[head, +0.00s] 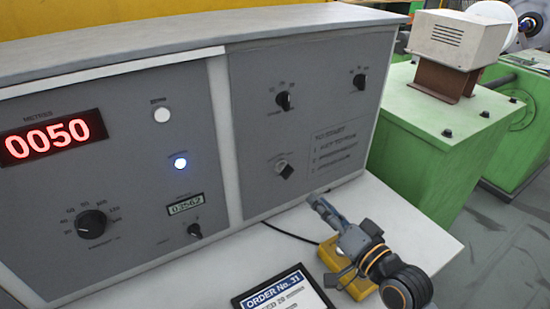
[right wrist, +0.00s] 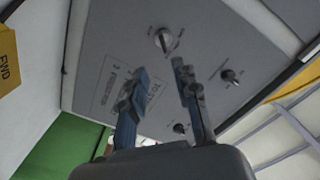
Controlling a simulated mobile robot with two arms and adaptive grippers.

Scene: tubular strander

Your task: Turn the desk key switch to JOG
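The key switch (head: 283,168) sits low on the right grey panel of the desk, a small silver-plated switch with a dark handle. Its labels are too small to read, so I cannot tell its position. It also shows in the right wrist view (right wrist: 162,38), beyond my fingertips. My right gripper (head: 318,203) is in front of the panel, to the right of and lower than the switch, above the desk top. In the right wrist view its two fingers (right wrist: 158,84) stand apart with nothing between them. My left gripper is not in view.
Two dark knobs (head: 283,101) (head: 359,80) sit higher on the panel, and printed start instructions (head: 338,146) are beside the switch. A green machine (head: 430,130) stands to the right.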

